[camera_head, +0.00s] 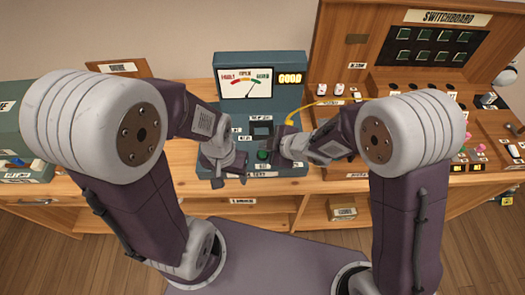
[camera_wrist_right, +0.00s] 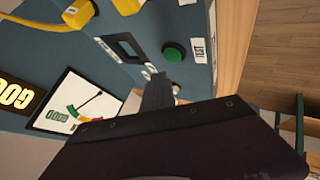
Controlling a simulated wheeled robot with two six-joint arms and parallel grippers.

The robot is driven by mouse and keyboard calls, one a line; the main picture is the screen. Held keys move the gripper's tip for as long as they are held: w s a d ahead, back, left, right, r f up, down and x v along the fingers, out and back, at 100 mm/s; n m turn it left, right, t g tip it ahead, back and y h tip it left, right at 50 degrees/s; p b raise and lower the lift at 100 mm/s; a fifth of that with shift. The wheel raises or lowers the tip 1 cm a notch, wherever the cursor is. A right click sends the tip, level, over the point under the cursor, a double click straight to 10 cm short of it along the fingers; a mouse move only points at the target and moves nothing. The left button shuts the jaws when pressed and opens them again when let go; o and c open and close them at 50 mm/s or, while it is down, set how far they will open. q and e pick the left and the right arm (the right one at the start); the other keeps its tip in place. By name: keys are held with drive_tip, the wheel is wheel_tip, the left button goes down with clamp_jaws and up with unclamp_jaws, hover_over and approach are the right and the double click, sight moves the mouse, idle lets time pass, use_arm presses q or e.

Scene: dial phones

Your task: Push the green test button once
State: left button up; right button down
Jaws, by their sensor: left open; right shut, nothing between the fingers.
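The green test button (camera_head: 263,155) sits on the front panel of the blue-grey tester. In the right wrist view the round green button (camera_wrist_right: 173,52) shows in full beside a white TEST label (camera_wrist_right: 199,50). My right gripper (camera_head: 280,146) is shut and empty, close to the right of the button in the head view. In the wrist view its fingers (camera_wrist_right: 158,90) stand beside the button with a small gap visible; contact cannot be told. My left gripper (camera_head: 230,178) is open and empty at the tester's lower left edge.
The tester's meter (camera_head: 246,82) has its needle right of centre, and a display (camera_head: 290,79) is lit GOOD. A yellow cable (camera_head: 335,102) runs from the tester to the wooden switchboard (camera_head: 345,55). A green-grey box (camera_head: 28,125) stands at the left.

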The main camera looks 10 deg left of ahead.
sight(265, 155)
wheel_tip(265, 155, up, 4)
drive_tip(key=p, duration=0.3)
drive_tip(key=shift+r, duration=0.1)
idle(0.6)
